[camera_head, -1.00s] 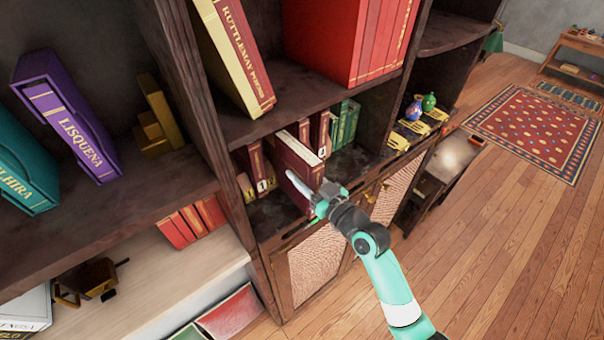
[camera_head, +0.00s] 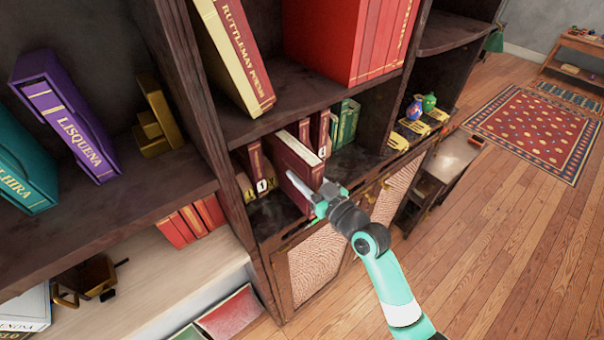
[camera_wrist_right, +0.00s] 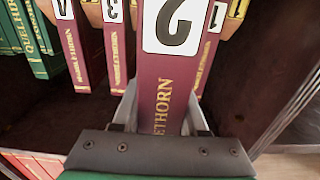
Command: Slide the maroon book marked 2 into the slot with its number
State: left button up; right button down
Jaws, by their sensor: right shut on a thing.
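The maroon book marked 2 (camera_head: 299,168) stands upright at the lower shelf compartment, its spine facing out. In the right wrist view its label is upside down, and the book (camera_wrist_right: 160,92) fills the middle. My right gripper (camera_head: 320,196) is shut on the spine's lower part, with a finger on each side (camera_wrist_right: 162,118). The book juts out in front of the row, between the book marked 3 (camera_wrist_right: 116,50) and the book marked 1 (camera_wrist_right: 208,48). Its inner end and the slot's depth are hidden. My left gripper is not in view.
The book marked 4 (camera_wrist_right: 72,48) and green books (camera_head: 344,122) stand farther along the row. A dark upright divider (camera_head: 205,130) is left of the compartment. The shelf board with red books (camera_head: 350,45) lies above. Small vases (camera_head: 428,102) stand to the right.

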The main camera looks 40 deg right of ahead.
jog(key=shift+w+r, duration=0.1)
jog(key=shift+w, duration=0.25)
dwell(0.3)
jog(key=shift+s, duration=0.35)
jog(key=shift+r, duration=0.2)
dwell(0.5)
dwell(1.0)
